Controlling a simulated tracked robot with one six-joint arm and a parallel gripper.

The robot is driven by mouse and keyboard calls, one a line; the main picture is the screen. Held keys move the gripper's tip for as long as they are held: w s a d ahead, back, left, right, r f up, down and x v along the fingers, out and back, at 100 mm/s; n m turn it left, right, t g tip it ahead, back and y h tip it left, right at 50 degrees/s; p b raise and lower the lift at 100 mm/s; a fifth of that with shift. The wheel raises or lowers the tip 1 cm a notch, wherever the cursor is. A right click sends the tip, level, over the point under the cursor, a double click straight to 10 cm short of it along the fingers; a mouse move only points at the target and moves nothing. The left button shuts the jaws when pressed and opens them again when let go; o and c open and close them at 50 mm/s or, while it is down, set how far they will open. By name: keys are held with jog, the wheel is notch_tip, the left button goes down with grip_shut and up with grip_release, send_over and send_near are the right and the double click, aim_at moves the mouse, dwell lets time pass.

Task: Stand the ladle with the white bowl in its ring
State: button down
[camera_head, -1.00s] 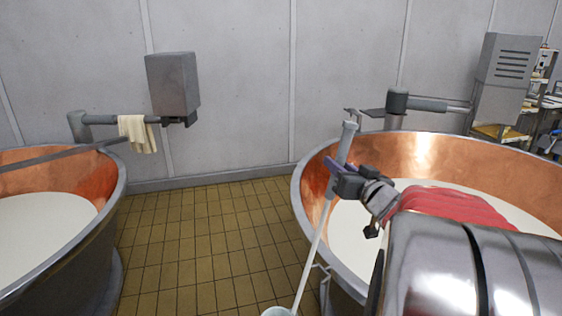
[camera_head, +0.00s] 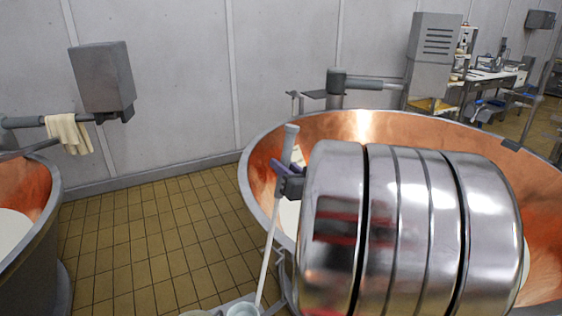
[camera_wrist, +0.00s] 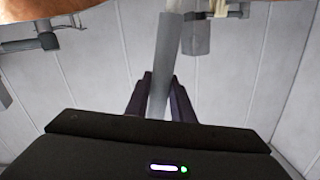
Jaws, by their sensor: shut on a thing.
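The ladle is a long pole with a grey top (camera_head: 290,136) and a pale shaft (camera_head: 268,250). It leans slightly, its top to the right, in front of the near left rim of the right copper vat (camera_head: 250,180). Its pale bowl (camera_head: 243,308) is at the bottom edge of the head view, partly cut off. My gripper (camera_head: 280,168) is shut on the upper handle. In the wrist view the grey handle (camera_wrist: 164,65) stands between my two dark purple fingers. I cannot make out a ring clearly; a metal bracket (camera_head: 281,268) is beside the shaft at the vat's side.
Another copper vat (camera_head: 25,235) is at the left. Between the vats lies a clear tiled floor (camera_head: 150,240). A pale object (camera_head: 198,313) shows at the bottom edge. Benches stand far right.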

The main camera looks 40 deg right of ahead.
jog(key=shift+s+d+f, duration=0.1)
jog(key=shift+d+f, duration=0.15)
jog(key=shift+f, duration=0.5)
jog(key=shift+w+d+f, duration=0.1)
jog(key=shift+d+f, duration=0.1)
jog(key=shift+f, duration=0.6)
jog(key=shift+s+d+f, duration=0.1)
jog(key=shift+d+f, duration=0.15)
jog(key=shift+f, duration=0.5)
jog(key=c, duration=1.5)
grip_release()
jog(key=shift+o, duration=0.2)
jog(key=shift+s, duration=0.2)
jog(key=v, duration=1.3)
jog(key=shift+s+a, duration=0.15)
jog(key=shift+s, duration=0.15)
jog(key=shift+w, duration=0.15)
